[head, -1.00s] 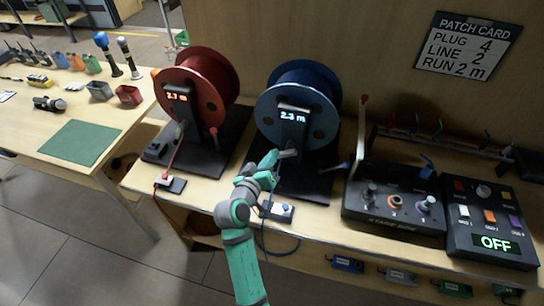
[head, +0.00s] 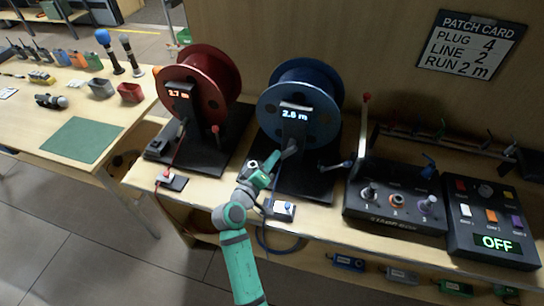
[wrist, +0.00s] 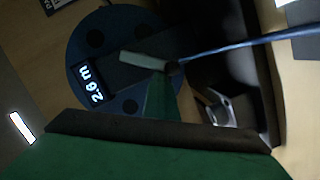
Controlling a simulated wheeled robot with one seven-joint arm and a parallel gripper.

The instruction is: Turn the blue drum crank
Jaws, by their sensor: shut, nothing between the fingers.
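The blue drum (head: 322,80) stands on a black base at the back of the bench. The display (head: 296,113) on its front post reads 2.6 m, and also shows in the wrist view (wrist: 91,85). A short light-grey bar (wrist: 138,59), apparently the crank arm, lies in front of the post; it shows as a grey piece in the head view (head: 290,148). My gripper (head: 268,170) is shut just below and left of it. A green finger (wrist: 160,100) comes close to its end; I cannot tell whether they touch. The crank's knob is not clear.
The red drum (head: 215,75) stands to the left. A blue cable runs to a small connector plate (head: 283,209) in front of the blue drum. The stage box (head: 395,210) and a switch box reading OFF (head: 490,240) stand to the right.

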